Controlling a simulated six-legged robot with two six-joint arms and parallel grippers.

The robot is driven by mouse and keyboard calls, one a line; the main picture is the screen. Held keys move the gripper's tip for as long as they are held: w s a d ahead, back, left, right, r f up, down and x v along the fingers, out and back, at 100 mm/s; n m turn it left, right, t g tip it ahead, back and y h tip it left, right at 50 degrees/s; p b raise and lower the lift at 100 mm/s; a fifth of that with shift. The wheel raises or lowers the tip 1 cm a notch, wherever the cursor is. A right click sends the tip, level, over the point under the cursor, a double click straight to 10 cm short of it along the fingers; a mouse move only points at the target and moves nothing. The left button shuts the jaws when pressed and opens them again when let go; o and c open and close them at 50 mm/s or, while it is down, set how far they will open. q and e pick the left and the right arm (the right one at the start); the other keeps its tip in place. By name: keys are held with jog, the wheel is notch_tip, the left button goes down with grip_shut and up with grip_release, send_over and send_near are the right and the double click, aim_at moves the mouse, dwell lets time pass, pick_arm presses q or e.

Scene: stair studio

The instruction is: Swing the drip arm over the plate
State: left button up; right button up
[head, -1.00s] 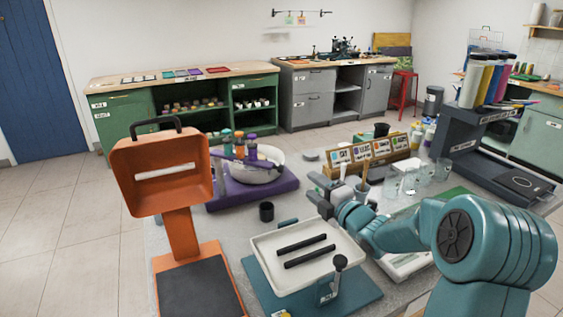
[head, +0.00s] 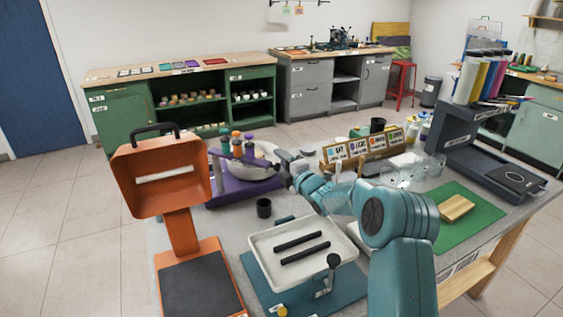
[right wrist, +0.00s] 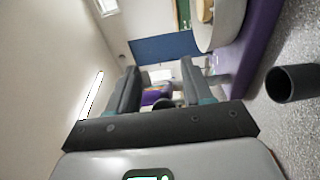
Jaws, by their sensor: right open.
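A purple drip arm (head: 236,157) carries several capped bottles with orange, teal and purple tops. It lies over the left part of a white round bowl (head: 268,152) on a purple base (head: 232,192). A separate plate inside the bowl cannot be made out. My right gripper (head: 288,163) is open at the bowl's right side, apart from the bottles. In the right wrist view, the gap between the fingers (right wrist: 160,92) holds nothing gripped; a small purple part (right wrist: 154,95) shows beyond it. The bowl (right wrist: 220,25) is at the upper right. My left gripper is out of view.
A black cup (head: 264,208) stands in front of the purple base. A white tray (head: 262,242) with two black bars is nearer. An orange stand (head: 183,235) is at the left. Labelled boxes (head: 362,148) and clear glasses (head: 420,170) are at the right.

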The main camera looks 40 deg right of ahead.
grip_shut()
jog(key=shift+a+f, duration=0.1)
jog(key=shift+a, duration=0.05)
dwell(1.1)
jog(key=shift+c, duration=0.9)
grip_release()
jog(key=shift+w, duration=0.1)
jog(key=shift+o, duration=0.9)
jog(key=s+a+b, duration=0.3)
jog(key=s+b, duration=0.1)
jog(key=s, duration=1.2)
